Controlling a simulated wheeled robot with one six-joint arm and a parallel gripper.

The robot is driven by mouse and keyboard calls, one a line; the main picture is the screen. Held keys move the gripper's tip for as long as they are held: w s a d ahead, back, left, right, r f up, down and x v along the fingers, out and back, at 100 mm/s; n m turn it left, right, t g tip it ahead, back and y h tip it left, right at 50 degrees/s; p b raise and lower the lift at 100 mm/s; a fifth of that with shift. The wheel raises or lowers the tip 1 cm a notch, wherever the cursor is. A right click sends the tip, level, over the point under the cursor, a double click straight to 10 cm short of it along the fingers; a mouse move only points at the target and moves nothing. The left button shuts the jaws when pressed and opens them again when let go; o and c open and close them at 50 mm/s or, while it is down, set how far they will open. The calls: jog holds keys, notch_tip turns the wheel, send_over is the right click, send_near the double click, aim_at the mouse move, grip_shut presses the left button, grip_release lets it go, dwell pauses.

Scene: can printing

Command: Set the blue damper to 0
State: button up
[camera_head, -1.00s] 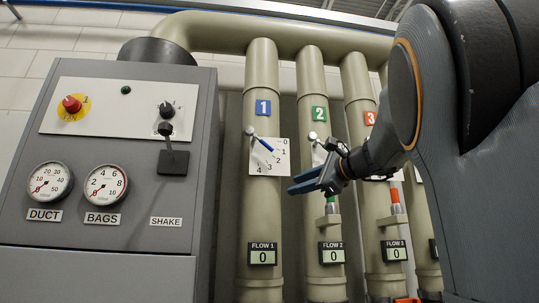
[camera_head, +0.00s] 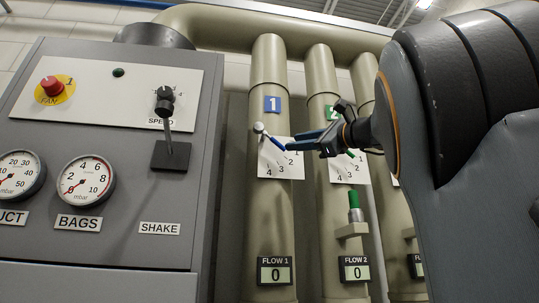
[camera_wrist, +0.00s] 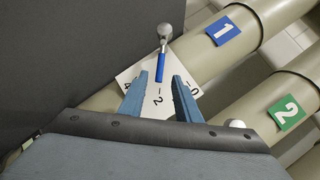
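The blue damper is a lever with a silver ball pivot and a blue handle (camera_head: 276,142), mounted on the pipe under the blue "1" sign. Its handle slants down and right over a white scale plate (camera_head: 268,170) marked 0 to 4. In the wrist view the blue handle (camera_wrist: 160,68) points toward the 2 mark. My gripper (camera_head: 290,145) is open, with its fingertips close to the handle's free end. In the wrist view my gripper (camera_wrist: 161,76) has one finger on each side of the handle's end, with gaps visible.
The second pipe, with a green "2" sign (camera_wrist: 287,112), is just right of the first, behind my gripper. A grey control cabinet (camera_head: 120,190) stands at left with gauges, a red knob and a black lever. FLOW 1 display (camera_head: 275,272) reads 0.

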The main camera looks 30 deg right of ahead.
aim_at(280, 144)
jog(key=p+x, duration=0.2)
jog(key=x, duration=0.4)
jog(key=shift+w+a, duration=0.15)
jog(key=shift+w, duration=0.1)
jog(key=shift+c, duration=0.3)
grip_shut()
